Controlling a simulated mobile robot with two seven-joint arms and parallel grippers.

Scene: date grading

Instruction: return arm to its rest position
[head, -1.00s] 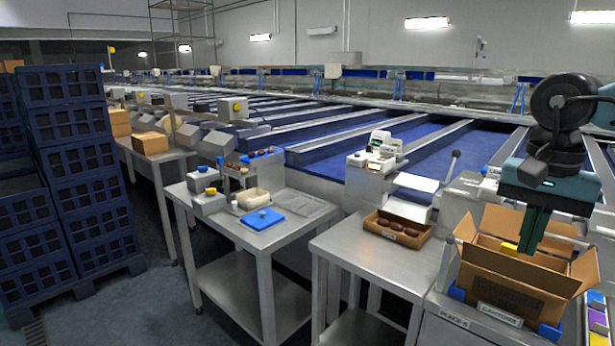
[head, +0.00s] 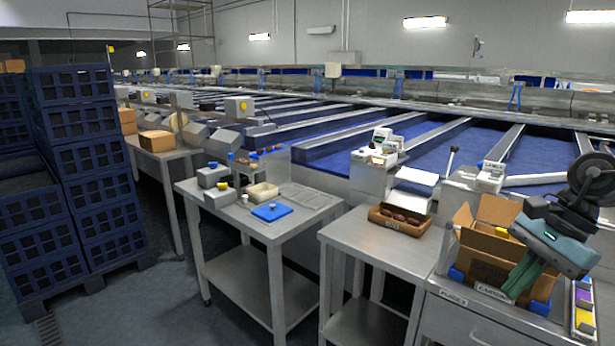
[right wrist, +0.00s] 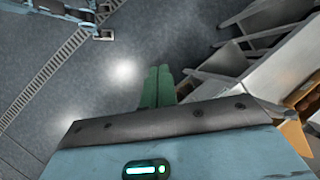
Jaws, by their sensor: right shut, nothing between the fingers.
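My right gripper (head: 522,278) is at the right of the head view, tilted, its green fingers pointing down and left in front of the open cardboard carton (head: 487,252). In the right wrist view the two green fingers (right wrist: 158,86) lie together with nothing between them. Grey floor shows beyond their tips. The gripper and arm hide part of the carton's right side. My left gripper is in neither view.
A steel table (head: 385,248) with a box of dates (head: 400,220) stands left of the carton. Another steel table (head: 262,232) holds a blue board (head: 271,212) and a tub. Stacked blue crates (head: 95,190) stand at left. Colored bins (head: 584,320) sit at far right.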

